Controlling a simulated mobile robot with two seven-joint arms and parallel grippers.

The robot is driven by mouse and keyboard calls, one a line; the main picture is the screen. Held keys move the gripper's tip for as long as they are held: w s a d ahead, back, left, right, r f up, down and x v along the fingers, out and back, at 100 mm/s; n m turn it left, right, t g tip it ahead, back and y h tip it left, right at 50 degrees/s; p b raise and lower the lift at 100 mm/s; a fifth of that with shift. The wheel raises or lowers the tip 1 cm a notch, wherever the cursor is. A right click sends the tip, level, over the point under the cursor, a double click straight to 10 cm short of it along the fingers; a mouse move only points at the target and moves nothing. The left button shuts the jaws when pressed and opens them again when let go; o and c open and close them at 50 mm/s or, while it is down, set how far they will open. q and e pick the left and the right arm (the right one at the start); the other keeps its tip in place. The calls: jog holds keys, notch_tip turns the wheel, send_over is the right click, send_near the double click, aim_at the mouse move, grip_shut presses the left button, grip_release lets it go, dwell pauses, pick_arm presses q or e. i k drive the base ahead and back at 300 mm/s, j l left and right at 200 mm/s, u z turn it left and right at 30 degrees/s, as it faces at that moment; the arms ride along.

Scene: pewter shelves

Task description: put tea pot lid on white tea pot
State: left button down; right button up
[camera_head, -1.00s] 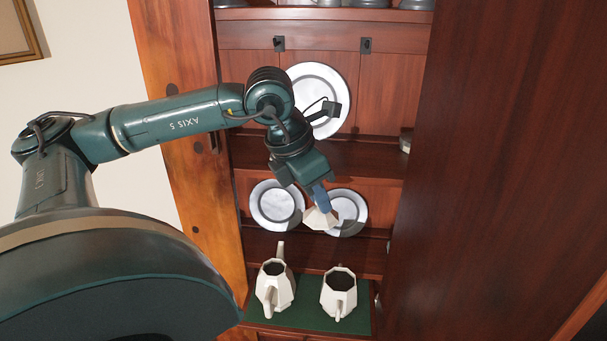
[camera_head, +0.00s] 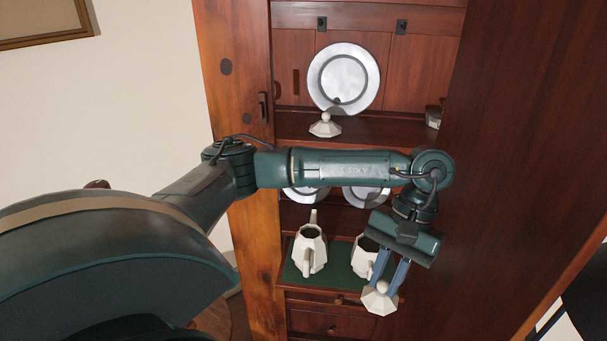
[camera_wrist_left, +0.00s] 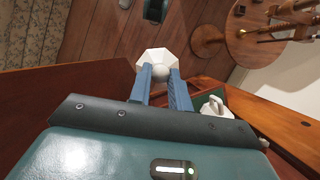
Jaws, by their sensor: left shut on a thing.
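My left gripper (camera_head: 388,280) is shut on a white faceted lid (camera_head: 377,302), with its blue fingers around the round knob. The lid also shows between the fingers in the left wrist view (camera_wrist_left: 153,57). In the head view it appears just below and in front of the right white pot (camera_head: 361,259), which the gripper partly covers. A second white pot (camera_head: 311,256) stands upright to the left, with a dark open top. One white pot (camera_wrist_left: 214,106) shows at the right of the wrist view; I cannot tell which. My right gripper is not in view.
The pots stand on a green mat (camera_head: 339,277) on the cabinet's lower shelf. A similar white lid (camera_head: 325,127) sits on a higher shelf before a pewter plate (camera_head: 344,76). My left arm crosses lower plates. A tall red-brown panel (camera_head: 520,130) borders the right.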

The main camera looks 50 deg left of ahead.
aim_at(310, 233)
jog(key=u, duration=1.05)
jog(key=i+l+u, duration=0.15)
jog(key=u, duration=0.25)
jog(key=i+l+u, duration=0.1)
jog(key=u, duration=0.25)
jog(key=i+l, duration=0.1)
jog(key=l, duration=0.15)
